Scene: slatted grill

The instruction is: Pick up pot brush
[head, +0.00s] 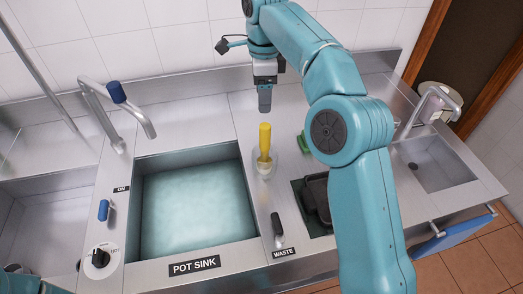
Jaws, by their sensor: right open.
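The pot brush (265,138) stands upright on the steel counter just right of the pot sink, its yellow handle up. Its lower end is in or on a pale round piece; I cannot tell whether that is a holder or the bristles. My right gripper (265,108) points down and is open, with nothing in it. It appears just above and behind the top of the handle in the head view, apart from it. The finger gap is hard to see from this angle. My left gripper is out of view.
The pot sink (245,241) holds bluish water. Behind it stands a faucet (135,110). A black lever (277,228) marked WASTE is in front of the brush. A dark tray (317,200) and a green item (303,143), partly hidden by my right arm, lie to the right.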

